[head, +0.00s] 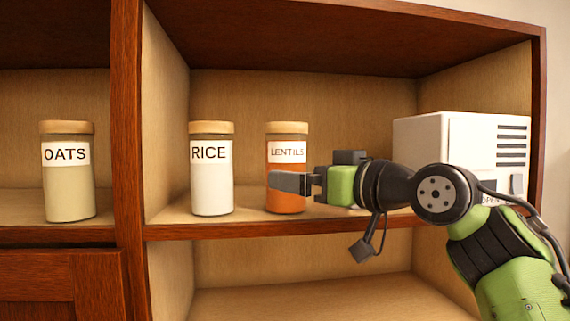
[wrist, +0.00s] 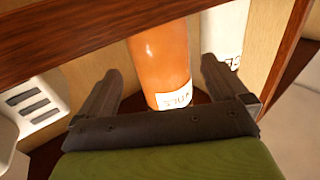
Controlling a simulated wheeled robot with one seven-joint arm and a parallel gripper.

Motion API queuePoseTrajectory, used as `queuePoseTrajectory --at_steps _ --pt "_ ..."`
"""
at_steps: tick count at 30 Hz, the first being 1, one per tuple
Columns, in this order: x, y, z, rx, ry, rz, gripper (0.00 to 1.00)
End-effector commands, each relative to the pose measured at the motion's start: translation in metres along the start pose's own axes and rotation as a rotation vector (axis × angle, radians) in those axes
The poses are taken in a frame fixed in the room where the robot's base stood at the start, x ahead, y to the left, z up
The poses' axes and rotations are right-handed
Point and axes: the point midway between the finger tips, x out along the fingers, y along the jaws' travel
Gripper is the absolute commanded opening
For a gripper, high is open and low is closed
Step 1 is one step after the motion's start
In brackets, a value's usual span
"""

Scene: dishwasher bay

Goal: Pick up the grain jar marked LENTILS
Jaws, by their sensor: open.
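The LENTILS jar (head: 286,133) has an orange body, a white label and a wooden lid. It stands upright on the middle shelf in the head view. My gripper (head: 290,183) reaches in from the right, and its near finger crosses in front of the jar's lower body. The far finger is hidden there. In the wrist view the LENTILS jar (wrist: 163,60) shows between the two spread fingers of my open gripper (wrist: 160,68), with gaps on both sides. The jar is not gripped.
The RICE jar (head: 211,180) stands just left of the LENTILS jar. The OATS jar (head: 68,190) is beyond the wooden divider (head: 127,120). A white box with dark slots (head: 430,145) stands at the right of the shelf, behind my arm. The shelf's front edge (head: 240,229) runs below.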

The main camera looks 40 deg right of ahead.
Motion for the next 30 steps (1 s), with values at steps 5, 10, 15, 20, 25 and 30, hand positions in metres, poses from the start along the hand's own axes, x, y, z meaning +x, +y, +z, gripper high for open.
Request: queuePoseTrajectory --at_steps 5,10,15,20,25,30 --pt "0.034 -0.003 0.0 -0.001 -0.004 -0.004 1.0" --pt "0.05 -0.002 0.0 0.0 -0.001 -0.002 1.0" --pt "0.049 -0.001 0.002 0.001 -0.001 0.0 1.0" --pt "0.049 -0.001 0.002 0.001 -0.001 0.0 0.76" --pt "0.049 -0.001 0.002 0.001 -0.001 -0.001 0.49" --pt "0.049 -0.001 0.001 0.0 0.001 -0.001 0.26"
